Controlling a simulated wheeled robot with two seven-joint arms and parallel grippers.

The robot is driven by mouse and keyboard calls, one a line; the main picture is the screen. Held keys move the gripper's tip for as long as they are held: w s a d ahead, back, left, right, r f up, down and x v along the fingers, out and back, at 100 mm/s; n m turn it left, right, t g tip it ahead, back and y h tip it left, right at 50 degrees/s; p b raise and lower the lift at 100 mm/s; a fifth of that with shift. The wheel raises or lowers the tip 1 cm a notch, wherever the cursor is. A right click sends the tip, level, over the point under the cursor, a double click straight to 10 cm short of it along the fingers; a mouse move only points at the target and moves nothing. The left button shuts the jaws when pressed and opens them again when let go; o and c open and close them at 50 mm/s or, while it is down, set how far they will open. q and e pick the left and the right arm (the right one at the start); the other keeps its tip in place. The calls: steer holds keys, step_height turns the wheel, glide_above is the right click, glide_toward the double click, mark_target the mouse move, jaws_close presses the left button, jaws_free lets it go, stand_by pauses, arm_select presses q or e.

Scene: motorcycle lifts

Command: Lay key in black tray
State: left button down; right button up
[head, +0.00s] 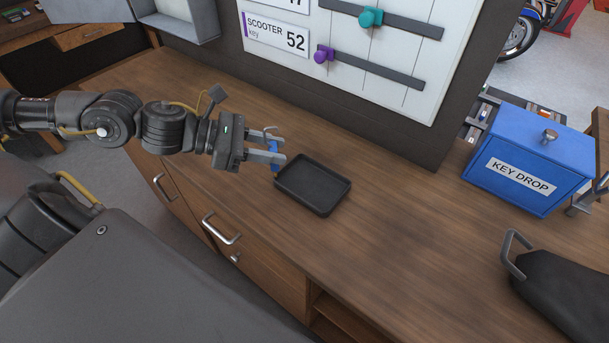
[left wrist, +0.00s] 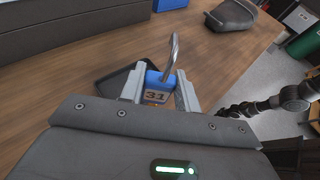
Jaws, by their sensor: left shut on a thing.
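The key has a blue tag marked 31 (left wrist: 158,88) with a metal loop on it. My left gripper (head: 277,152) is shut on this blue-tagged key (head: 274,157), at the left edge of the black tray. The black tray (head: 318,181) lies on the wooden counter and looks empty. In the left wrist view the tray (left wrist: 112,84) shows partly, behind the left finger. The key's lower part is hidden by the gripper, and I cannot tell whether it touches the tray. My right gripper is not in view.
A blue KEY DROP box (head: 530,160) stands at the right on the counter (head: 400,245). A black object with a metal handle (head: 555,285) lies at the front right. A board with sliding teal and purple knobs (head: 350,50) stands behind the tray. The counter between tray and box is clear.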

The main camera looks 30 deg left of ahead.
arm_select(q)
steer(key=shift+b+x, duration=0.8)
steer(key=shift+b, duration=0.1)
steer(key=w+d+f+p, duration=0.1)
steer(key=f, duration=0.2)
steer(key=w+d+f+p, duration=0.1)
steer(key=w+f, duration=0.1)
steer(key=f, duration=0.1)
steer(key=w+d+f+p, duration=0.1)
steer(key=f, duration=0.2)
steer(key=shift+w+f, duration=0.1)
steer(key=shift+w, duration=0.25)
steer(key=shift+f, duration=0.2)
steer(key=c, duration=1)
jaws_free()
